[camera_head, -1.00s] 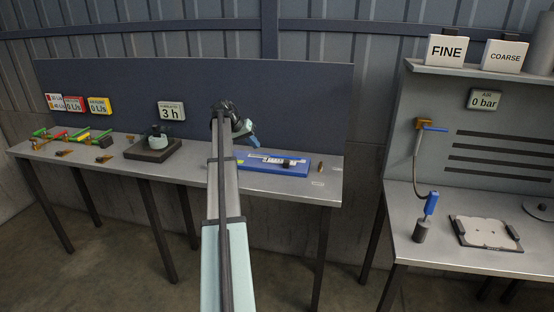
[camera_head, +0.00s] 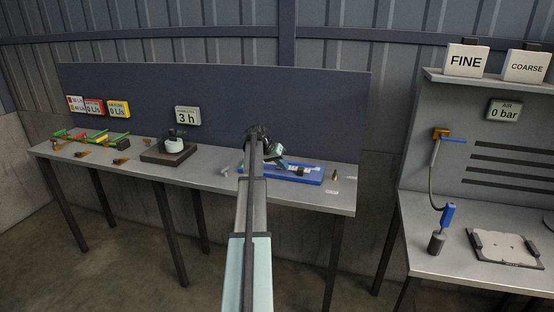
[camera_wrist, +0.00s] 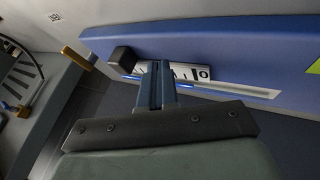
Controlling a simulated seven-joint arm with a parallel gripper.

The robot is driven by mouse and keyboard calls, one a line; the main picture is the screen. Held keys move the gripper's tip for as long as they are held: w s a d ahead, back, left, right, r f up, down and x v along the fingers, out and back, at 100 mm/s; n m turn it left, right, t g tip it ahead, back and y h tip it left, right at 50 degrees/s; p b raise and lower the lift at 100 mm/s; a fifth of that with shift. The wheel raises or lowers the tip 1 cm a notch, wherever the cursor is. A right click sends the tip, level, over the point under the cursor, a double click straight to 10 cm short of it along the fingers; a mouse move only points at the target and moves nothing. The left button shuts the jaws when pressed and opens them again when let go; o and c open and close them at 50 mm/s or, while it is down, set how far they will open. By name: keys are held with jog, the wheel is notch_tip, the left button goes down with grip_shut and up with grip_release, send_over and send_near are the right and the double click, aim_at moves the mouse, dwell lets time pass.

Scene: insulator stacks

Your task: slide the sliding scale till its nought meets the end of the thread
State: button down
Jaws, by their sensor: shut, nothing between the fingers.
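The sliding scale (camera_wrist: 190,73) is a white strip with black marks and a 0 near its right end. It lies along a blue fixture (camera_wrist: 230,45), beside a slot. A dark block (camera_wrist: 122,59) sits at the scale's left end in the wrist view. In the head view the blue fixture (camera_head: 312,180) lies on the bench. My gripper (camera_wrist: 158,64) is shut and empty, its fingertips in front of the scale, left of the 0. I cannot tell whether they touch it. The fingers hide part of the marks.
A brass piece (camera_wrist: 78,58) lies beyond the fixture's end; it also stands in the head view (camera_head: 334,174). A dark base with a round pot (camera_head: 172,146) and coloured rods (camera_head: 95,138) stand further left. A second bench (camera_head: 480,212) is at right.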

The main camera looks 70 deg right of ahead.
jog(key=shift+s+r, duration=0.15)
jog(key=shift+s, duration=1.7)
jog(key=shift+s, duration=0.7)
